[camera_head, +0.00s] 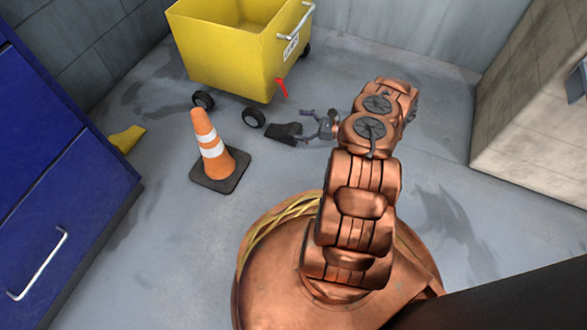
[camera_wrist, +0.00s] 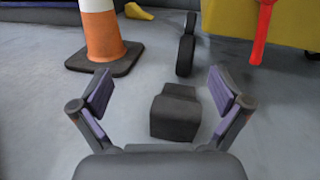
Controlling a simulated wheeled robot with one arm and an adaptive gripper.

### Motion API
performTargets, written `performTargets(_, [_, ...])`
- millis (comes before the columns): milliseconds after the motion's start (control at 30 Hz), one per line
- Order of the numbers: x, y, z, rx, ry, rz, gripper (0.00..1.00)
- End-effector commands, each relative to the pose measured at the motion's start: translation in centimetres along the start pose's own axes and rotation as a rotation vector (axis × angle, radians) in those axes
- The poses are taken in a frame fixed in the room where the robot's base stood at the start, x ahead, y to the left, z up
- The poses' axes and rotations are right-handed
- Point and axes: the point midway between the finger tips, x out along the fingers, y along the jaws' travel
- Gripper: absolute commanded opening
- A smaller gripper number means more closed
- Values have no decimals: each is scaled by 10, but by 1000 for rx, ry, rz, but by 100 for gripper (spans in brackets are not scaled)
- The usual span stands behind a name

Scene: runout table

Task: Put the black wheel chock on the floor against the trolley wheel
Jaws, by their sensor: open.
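The black wheel chock (camera_head: 285,132) lies on the floor just right of the yellow trolley's (camera_head: 222,58) near front wheel (camera_head: 254,118). In the wrist view the chock (camera_wrist: 176,112) sits between and beyond my open fingers, with the wheel (camera_wrist: 186,50) behind it. A short gap of floor seems to show between chock and wheel. My gripper (camera_head: 312,126) is low beside the chock; in the wrist view its two fingers (camera_wrist: 161,94) are spread apart and hold nothing. Part of the chock's near end is close to the gripper in the head view.
An orange traffic cone (camera_head: 208,140) on a black base stands left of the wheel. A yellow wedge-like object (camera_head: 127,138) lies by the blue cabinet (camera_head: 60,190). A red lever (camera_head: 281,87) hangs on the trolley. A pale block (camera_head: 535,110) stands at right. The floor between is clear.

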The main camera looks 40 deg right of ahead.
Motion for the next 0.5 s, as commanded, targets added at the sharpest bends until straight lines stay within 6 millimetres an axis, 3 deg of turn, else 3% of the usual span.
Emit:
performTargets(33, [14, 0, 17, -22, 1, 43, 100])
performTargets(200, [54, 15, 64, -79, 12, 188, 100])
performTargets(500, [108, 61, 142, -197, 36, 447, 100])
